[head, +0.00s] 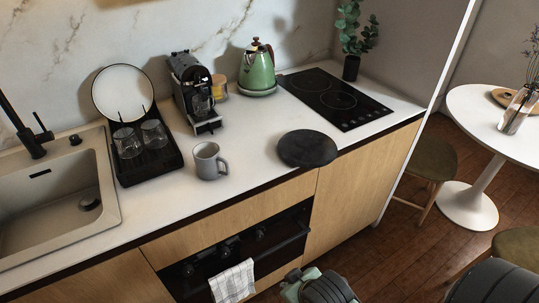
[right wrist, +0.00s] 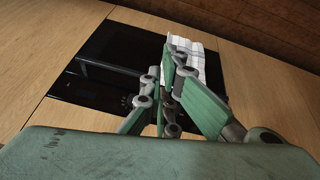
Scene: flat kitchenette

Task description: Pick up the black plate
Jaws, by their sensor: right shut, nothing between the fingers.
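The black plate (head: 307,148) is round and lies flat at the front edge of the white counter, between the grey mug and the hob. My right gripper (right wrist: 172,75) fills the middle of the right wrist view, green with grey joints. Its fingers are shut with nothing between them. It points at the oven front and the hanging towel, and the plate is not in that view. In the head view, a green and dark part of my right arm shows at the bottom, below the counter and apart from the plate. My left gripper is not in view.
A grey mug (head: 208,161) stands left of the plate, a black hob (head: 336,99) behind right. A green kettle (head: 257,70), coffee machine (head: 194,93) and dish rack (head: 147,158) stand further back and left. A checked towel (head: 232,283) hangs on the oven (head: 250,248).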

